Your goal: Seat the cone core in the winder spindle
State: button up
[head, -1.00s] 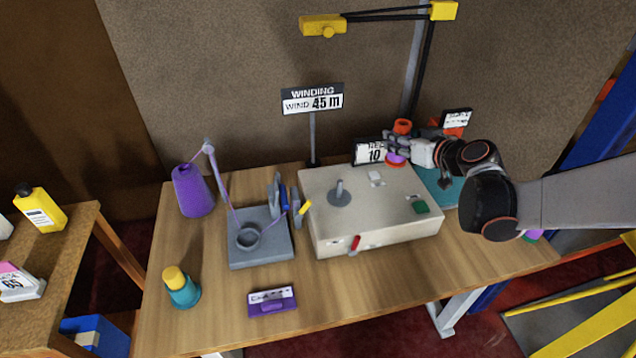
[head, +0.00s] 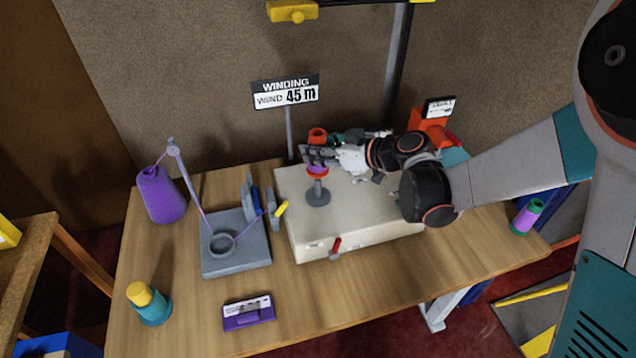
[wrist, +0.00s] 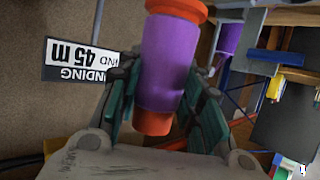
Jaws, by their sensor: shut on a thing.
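The cone core (head: 318,170), purple with orange-red ends, is in my gripper (head: 322,156) above the white winder box (head: 350,228). It also shows in the wrist view (wrist: 164,65), between the two green-padded fingers of my gripper (wrist: 160,105). My gripper is shut on it, and the core looks roughly upright. The grey winder spindle (head: 318,194), on a round base, stands on the box straight below the core in the head view. The core's lower end appears at or just above the spindle's top; whether they touch I cannot tell.
A purple yarn cone (head: 162,196) and a grey guide block (head: 236,252) stand to the left. A sign (head: 285,93) on a post rises behind the box. A teal-and-yellow bottle (head: 149,304) and a purple label holder (head: 248,312) are at the front. A green-and-purple spool (head: 527,217) stands right.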

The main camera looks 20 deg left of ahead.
aim_at(318, 179)
notch_tip(318, 179, down, 9)
jog(key=b, duration=0.3)
jog(key=shift+f, duration=0.1)
jog(key=shift+f, duration=0.15)
jog(key=o, duration=1.1)
jog(key=shift+c, duration=0.2)
jog(key=shift+d+r, duration=0.2)
jog(key=shift+r, duration=0.1)
jog(key=p+v, duration=0.3)
jog(key=v, duration=0.8)
jog(key=shift+s+d, duration=0.2)
jog(key=shift+d, duration=0.05)
jog(key=shift+d+r, duration=0.1)
jog(key=shift+r, duration=0.05)
